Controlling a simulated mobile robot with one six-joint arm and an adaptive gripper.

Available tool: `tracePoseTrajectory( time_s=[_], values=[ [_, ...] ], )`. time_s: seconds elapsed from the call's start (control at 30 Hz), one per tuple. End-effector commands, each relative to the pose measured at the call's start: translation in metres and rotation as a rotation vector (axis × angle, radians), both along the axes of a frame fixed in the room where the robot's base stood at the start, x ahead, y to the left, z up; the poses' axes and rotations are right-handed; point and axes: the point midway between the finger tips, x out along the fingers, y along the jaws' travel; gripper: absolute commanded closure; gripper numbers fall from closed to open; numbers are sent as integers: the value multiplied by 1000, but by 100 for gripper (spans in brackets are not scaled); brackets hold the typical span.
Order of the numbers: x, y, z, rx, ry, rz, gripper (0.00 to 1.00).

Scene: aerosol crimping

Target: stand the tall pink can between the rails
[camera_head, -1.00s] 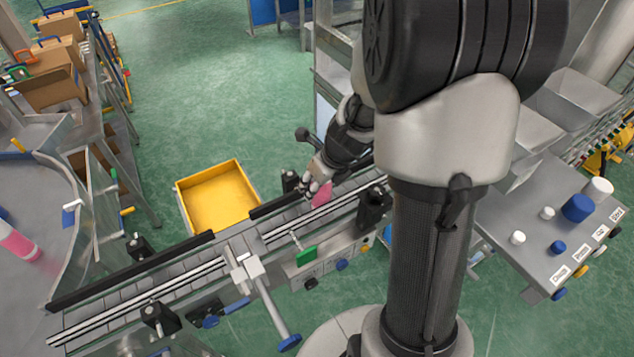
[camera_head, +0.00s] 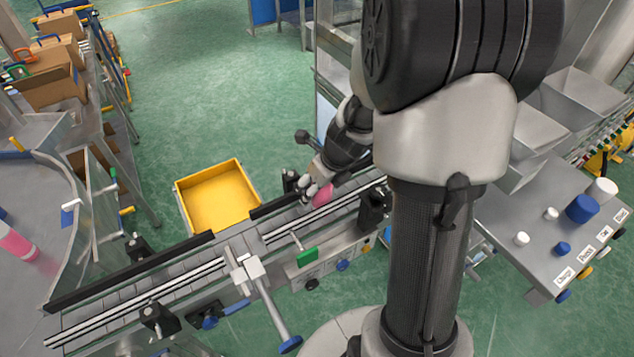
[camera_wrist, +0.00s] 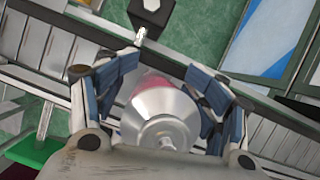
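The pink can (camera_head: 323,194) is at the conveyor between the rails, toward its right end in the head view. In the wrist view, the can's silver domed top and valve stem (camera_wrist: 160,118) face the camera, with a pink body behind. My gripper (camera_head: 309,187) is at the can from the left. In the wrist view, the blue-padded fingers of my gripper (camera_wrist: 157,95) stand on both sides of the can and appear closed against it. The can's base is hidden, so I cannot tell whether it touches the belt. The black rail (camera_head: 275,206) and the striped near rail (camera_head: 300,221) flank the belt.
A yellow bin (camera_head: 218,195) sits behind the conveyor. A clamp with a white block (camera_head: 247,268) crosses the near rail. Black posts (camera_head: 373,207) stand along the line. Another pink can (camera_head: 16,243) is on the left table. The belt's left stretch is clear.

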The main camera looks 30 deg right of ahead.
Motion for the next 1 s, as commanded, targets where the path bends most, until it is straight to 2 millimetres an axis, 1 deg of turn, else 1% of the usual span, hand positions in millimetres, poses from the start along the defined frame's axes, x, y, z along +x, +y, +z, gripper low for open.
tracePoseTrajectory(
  time_s=[0.03, 0.13, 0.37, 0.47, 0.57, 0.8, 1.0],
  values=[
    [-5, 3, -6, 8, 15, 2, 39],
    [-5, 3, -5, 8, 14, 2, 33],
    [-4, 1, -3, 6, 10, 0, 33],
    [-4, 0, 2, 5, 5, -2, 33],
    [-7, -1, 15, 4, 2, -2, 33],
    [-27, -6, 62, 1, 1, -2, 33],
    [-40, -9, 94, 3, 4, -1, 33]
  ],
)
